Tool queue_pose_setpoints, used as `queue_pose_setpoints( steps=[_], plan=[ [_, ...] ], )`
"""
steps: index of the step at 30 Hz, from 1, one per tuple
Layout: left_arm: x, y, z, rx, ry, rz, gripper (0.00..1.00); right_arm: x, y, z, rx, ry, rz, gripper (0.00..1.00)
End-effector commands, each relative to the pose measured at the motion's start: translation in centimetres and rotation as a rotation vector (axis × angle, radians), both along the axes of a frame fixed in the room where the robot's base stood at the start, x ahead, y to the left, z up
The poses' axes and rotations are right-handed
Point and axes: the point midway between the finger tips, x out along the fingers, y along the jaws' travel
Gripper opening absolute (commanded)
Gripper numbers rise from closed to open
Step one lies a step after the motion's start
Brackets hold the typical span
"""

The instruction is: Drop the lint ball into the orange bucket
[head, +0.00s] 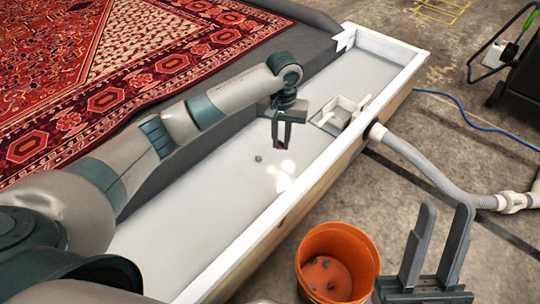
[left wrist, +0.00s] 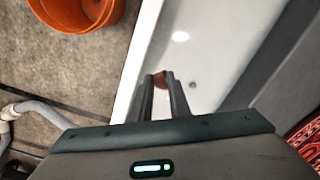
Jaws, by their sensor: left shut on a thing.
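My left gripper (head: 280,146) is over the pale wash pit and shut on a small reddish-brown lint ball (left wrist: 159,79), which is mostly hidden between the fingers. A small grey lump (head: 258,158) lies on the pit floor near the gripper; it also shows in the left wrist view (left wrist: 193,85). The orange bucket (head: 312,247) stands on the floor outside the pit, at bottom centre, with several small dark lumps inside. Its rim shows at the top left of the left wrist view (left wrist: 122,10). My right gripper (head: 446,212) is open and empty, fingers up, right of the bucket.
The pit's white wall (head: 300,165) stands between my left gripper and the bucket. A pale box-like fitting (head: 335,115) sits in the pit by the wall. A grey hose (head: 425,165) runs right from the pit. A red patterned rug (head: 140,65) lies on the left.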

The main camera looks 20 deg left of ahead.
Motion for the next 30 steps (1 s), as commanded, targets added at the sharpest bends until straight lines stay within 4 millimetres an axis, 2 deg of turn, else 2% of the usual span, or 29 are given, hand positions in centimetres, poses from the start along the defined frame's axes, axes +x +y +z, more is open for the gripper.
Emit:
queue_pose_setpoints(
  steps=[1,6,12,19,30],
  plan=[
    [-0.1,-0.3,2.0,0.003,-0.009,-0.021,0.00,0.0,0.0,0.0,0.000,0.000,0.000,0.31],
    [-2.3,-1.0,7.6,0.004,-0.008,-0.091,0.00,0.0,0.0,0.0,0.000,-0.001,0.000,0.31],
    [-5.7,-0.7,12.2,0.003,-0.004,-0.150,0.00,0.0,0.0,0.0,0.000,-0.001,0.000,0.31],
    [-7.8,-0.2,14.2,0.000,-0.001,-0.177,0.00,0.0,0.0,0.0,0.000,0.000,0.000,0.31],
    [-8.0,-0.2,14.3,-0.001,0.001,-0.179,0.00,0.0,0.0,0.0,0.000,0.000,0.000,0.31]
  ],
)
